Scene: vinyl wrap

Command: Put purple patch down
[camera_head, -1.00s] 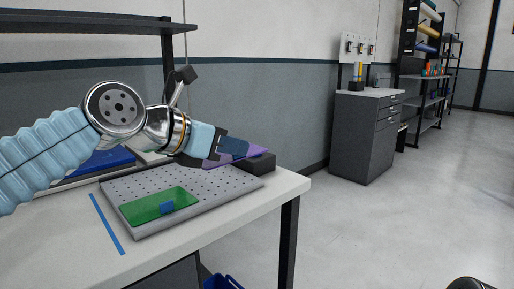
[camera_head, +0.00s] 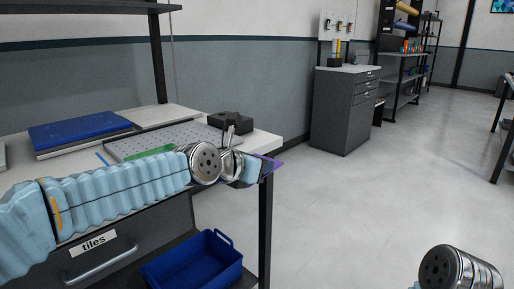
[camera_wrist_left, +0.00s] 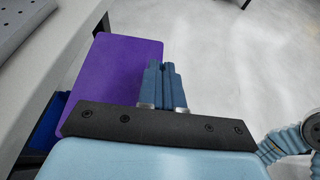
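The purple patch (camera_wrist_left: 125,65) is a flat rounded sheet. In the left wrist view it reaches out to the left from my left gripper (camera_wrist_left: 163,75), whose blue fingers are closed together over its right edge. In the head view only a purple sliver of the patch (camera_head: 277,164) shows beyond my left gripper (camera_head: 262,170), at the right end of the workbench. The patch is in the air past the table's edge, with the floor below. My right arm's metal joint shows at the bottom right of the head view; its gripper is out of frame.
The workbench (camera_head: 21,178) carries a perforated grey board (camera_head: 187,133), a green patch (camera_head: 152,152), a blue stack (camera_head: 80,129) and a black block (camera_head: 231,121). Open floor lies to the right.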

